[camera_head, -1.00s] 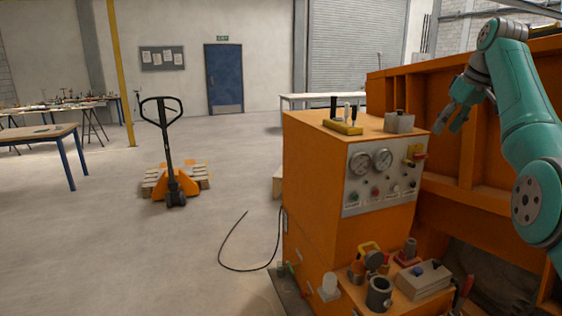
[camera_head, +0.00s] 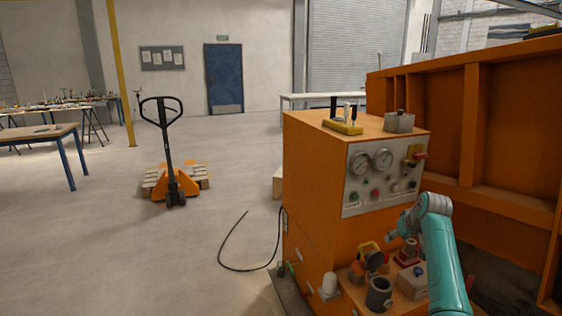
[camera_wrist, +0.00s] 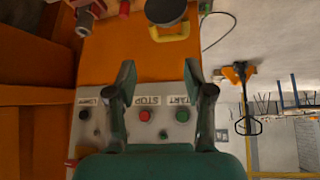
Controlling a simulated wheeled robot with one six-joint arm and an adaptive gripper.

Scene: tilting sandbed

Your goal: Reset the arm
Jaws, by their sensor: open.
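My teal arm (camera_head: 445,265) reaches up from the lower right in the head view. It bends at a wrist beside the orange control cabinet (camera_head: 315,190). My gripper (camera_wrist: 160,80) is open and empty in the wrist view, its two dark fingers apart. In the head view only a small part of it shows, left of the wrist, below the gauge panel (camera_head: 350,200). The wrist view shows the panel upside down behind the fingers, with a red button (camera_wrist: 145,116) and a green button (camera_wrist: 182,116).
A shelf holds a yellow-handled tool (camera_head: 370,255), a dark cup (camera_head: 379,293) and other parts close to my arm. Orange sandbed walls (camera_head: 510,120) stand at the right. A pallet truck (camera_head: 172,185) stands on the open floor at the left.

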